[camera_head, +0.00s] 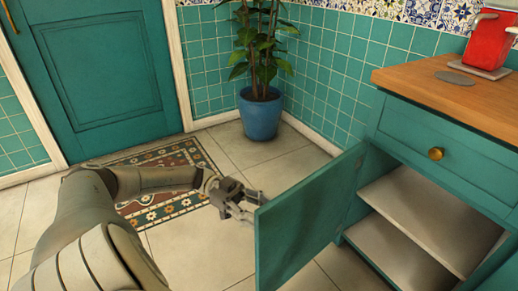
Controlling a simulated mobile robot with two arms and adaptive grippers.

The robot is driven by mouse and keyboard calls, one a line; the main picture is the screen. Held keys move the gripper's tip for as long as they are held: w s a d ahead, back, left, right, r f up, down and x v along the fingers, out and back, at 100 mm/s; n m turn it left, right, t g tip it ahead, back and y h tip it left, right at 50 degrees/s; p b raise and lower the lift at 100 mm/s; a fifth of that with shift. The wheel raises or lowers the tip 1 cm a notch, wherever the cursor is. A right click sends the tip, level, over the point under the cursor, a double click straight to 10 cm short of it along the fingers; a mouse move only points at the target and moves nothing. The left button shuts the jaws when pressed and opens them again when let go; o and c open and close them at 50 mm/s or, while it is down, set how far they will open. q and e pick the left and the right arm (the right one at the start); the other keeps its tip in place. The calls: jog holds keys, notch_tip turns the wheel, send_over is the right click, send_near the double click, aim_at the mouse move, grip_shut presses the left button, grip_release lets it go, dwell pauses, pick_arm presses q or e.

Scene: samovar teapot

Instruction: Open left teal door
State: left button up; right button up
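The teal cabinet door (305,226) on the cabinet's left side stands swung wide open, out toward the floor. The shelves (425,215) inside the cabinet are exposed. My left arm reaches in from the left, and my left gripper (256,207) is just left of the door's free edge. Its fingers look spread apart, with nothing between them. I cannot tell whether a fingertip touches the door. The door's outer face and any handle on it are hidden. My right gripper is not in view.
A wooden counter (450,88) tops the cabinet, with a brass-knobbed drawer (450,150) below and a red appliance (488,42) above. A blue potted plant (261,114) stands in the corner. A teal room door (98,75) and patterned mat (185,203) are at left. Tiled floor lies clear between.

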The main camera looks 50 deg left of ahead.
pick_arm(q)
jog(key=shift+a+f, duration=0.1)
jog(key=s+a, duration=0.2)
jog(key=a, duration=0.9)
jog(key=shift+a, duration=0.25)
jog(key=shift+s, duration=0.1)
jog(key=shift+a, duration=0.1)
dwell(0.4)
